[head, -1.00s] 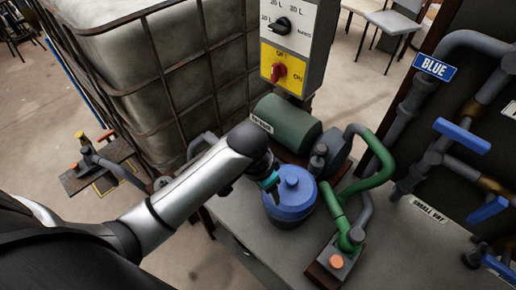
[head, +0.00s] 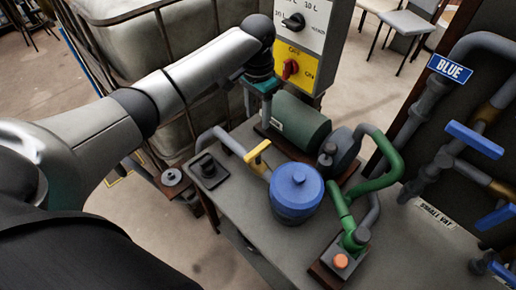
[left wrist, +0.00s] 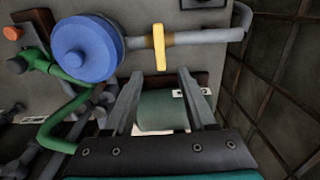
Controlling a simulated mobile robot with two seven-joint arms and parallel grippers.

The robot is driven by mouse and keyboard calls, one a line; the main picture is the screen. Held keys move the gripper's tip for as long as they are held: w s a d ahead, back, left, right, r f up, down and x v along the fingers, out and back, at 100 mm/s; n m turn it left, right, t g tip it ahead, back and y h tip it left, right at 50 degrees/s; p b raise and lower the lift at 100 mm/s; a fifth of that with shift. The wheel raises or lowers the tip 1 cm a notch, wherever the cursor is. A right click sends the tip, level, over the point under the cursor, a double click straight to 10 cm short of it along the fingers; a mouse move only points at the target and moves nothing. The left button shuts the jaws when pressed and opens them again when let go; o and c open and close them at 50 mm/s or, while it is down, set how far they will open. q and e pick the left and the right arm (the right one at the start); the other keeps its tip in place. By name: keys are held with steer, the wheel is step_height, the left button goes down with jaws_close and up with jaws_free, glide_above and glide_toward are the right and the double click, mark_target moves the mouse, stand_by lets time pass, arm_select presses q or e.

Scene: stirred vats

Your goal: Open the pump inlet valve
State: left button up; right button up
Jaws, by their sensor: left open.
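The pump inlet valve's yellow lever (head: 257,152) sits on the grey pipe (head: 228,141) left of the blue round vessel (head: 297,187). In the left wrist view the lever (left wrist: 159,47) lies across the pipe, at about a right angle to it. My left gripper (head: 267,120) hangs above the table between the green pump motor (head: 301,124) and the lever. Its fingers (left wrist: 160,75) are open and empty, pointing towards the lever, which is beyond the tips and not between them. My right gripper is not in view.
A control box (head: 308,40) with a red knob stands behind my gripper. A caged tank (head: 110,50) stands at the back left. Green piping (head: 383,165) and an orange button (head: 341,261) are right of the vessel. The front of the table is bare.

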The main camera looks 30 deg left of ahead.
mark_target(258, 149)
arm_select(q)
step_height(258, 149, down, 15)
steer(key=b, duration=0.3)
steer(key=shift+r, duration=0.15)
jaws_close()
stand_by(0.3)
